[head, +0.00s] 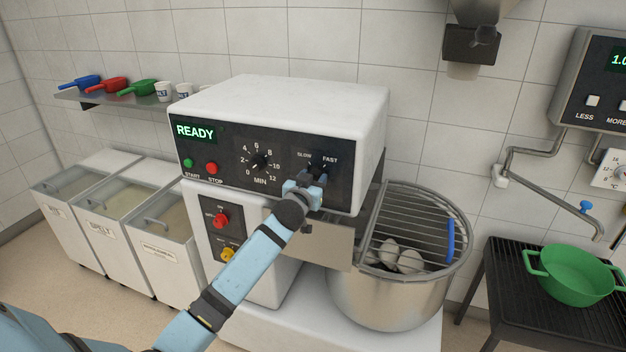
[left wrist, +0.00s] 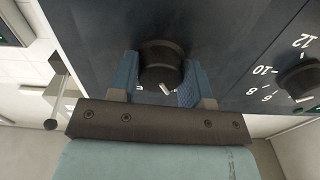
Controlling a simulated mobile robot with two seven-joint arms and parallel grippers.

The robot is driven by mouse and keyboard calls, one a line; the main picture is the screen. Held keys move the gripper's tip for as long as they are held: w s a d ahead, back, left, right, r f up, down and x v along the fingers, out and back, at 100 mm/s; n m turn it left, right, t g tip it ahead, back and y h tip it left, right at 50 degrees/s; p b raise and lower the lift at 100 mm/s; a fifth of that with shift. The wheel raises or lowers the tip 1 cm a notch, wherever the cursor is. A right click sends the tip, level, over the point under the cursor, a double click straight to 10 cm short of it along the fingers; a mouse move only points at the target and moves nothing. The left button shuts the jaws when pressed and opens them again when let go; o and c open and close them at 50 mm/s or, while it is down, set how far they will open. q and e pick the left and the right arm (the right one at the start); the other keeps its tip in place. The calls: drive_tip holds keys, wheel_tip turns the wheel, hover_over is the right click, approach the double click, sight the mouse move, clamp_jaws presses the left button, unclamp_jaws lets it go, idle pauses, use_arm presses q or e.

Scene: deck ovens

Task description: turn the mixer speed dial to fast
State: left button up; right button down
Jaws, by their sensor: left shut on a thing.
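The mixer (head: 290,100) has a black front panel with a lit READY display. Its speed dial (left wrist: 160,64) is a round black knob with a white mark, beside the SLOW and FAST labels. In the head view my left gripper (head: 312,177) is at the dial and mostly covers it. In the left wrist view the two blue fingers (left wrist: 160,80) stand on either side of the dial, shut on it. Which label the dial's mark points to, I cannot tell. My right gripper is not in view.
The minute dial (head: 260,161) and the red stop button (head: 212,168) are left of the speed dial on the same panel. The steel bowl with its wire guard (head: 440,215) is below right. A green pot (head: 572,275) stands farther right. Flour bins (head: 150,220) are at left.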

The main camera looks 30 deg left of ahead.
use_arm(q)
drive_tip(key=m+p, duration=0.2)
drive_tip(key=m, duration=0.4)
drive_tip(key=shift+m, duration=0.3)
drive_tip(key=m+p, duration=0.1)
drive_tip(key=m, duration=0.3)
drive_tip(key=shift+p, duration=0.3)
drive_tip(key=shift+m+p, duration=0.3)
drive_tip(key=shift+m, duration=1)
drive_tip(key=o, duration=0.9)
